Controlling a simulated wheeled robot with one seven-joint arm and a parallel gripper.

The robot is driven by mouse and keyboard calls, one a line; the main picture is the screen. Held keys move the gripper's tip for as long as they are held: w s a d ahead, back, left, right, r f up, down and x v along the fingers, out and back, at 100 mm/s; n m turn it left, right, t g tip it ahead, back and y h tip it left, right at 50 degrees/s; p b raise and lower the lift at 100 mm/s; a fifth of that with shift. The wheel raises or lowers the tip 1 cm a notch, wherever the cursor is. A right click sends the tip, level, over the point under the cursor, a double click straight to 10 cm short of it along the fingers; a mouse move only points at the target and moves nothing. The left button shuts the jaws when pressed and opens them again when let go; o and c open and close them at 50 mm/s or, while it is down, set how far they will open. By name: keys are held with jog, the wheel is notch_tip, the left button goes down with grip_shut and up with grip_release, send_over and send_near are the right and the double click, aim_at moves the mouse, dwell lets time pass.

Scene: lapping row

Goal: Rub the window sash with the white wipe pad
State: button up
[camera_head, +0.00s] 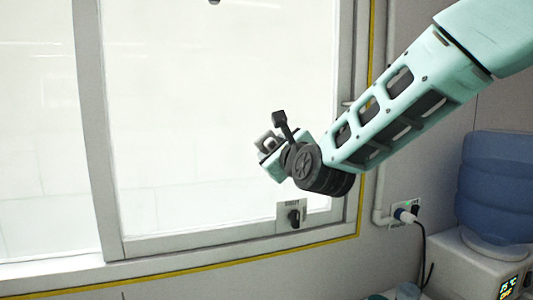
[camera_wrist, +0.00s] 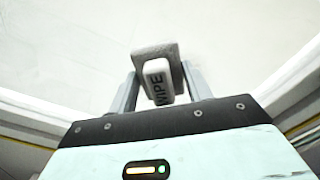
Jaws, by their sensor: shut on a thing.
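The window sash (camera_head: 230,237) is a grey frame around a large bright pane (camera_head: 215,130) in the head view. My gripper (camera_head: 264,148) is in front of the lower right part of the pane. In the wrist view my gripper (camera_wrist: 160,88) is shut on the white wipe pad (camera_wrist: 155,52), which is marked WIPE. The pad points toward the pale pane; I cannot tell whether it touches it. In the head view the pad is hard to make out at the gripper's end.
A dark latch knob (camera_head: 293,217) sits on the sash at lower right. A yellow strip (camera_head: 240,262) runs around the frame. At right are a socket with a plug (camera_head: 405,215) and a water dispenser (camera_head: 480,270) with a blue bottle (camera_head: 496,190).

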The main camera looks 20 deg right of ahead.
jog(key=d+b, duration=0.1)
jog(key=d, duration=0.7)
dwell(0.6)
jog(key=shift+s+d, duration=0.1)
jog(key=shift+s, duration=0.05)
jog(key=shift+s, duration=2.95)
jog(key=shift+s, duration=0.1)
jog(key=s, duration=0.2)
jog(key=shift+s+p, duration=0.35)
jog(key=shift+s, duration=0.05)
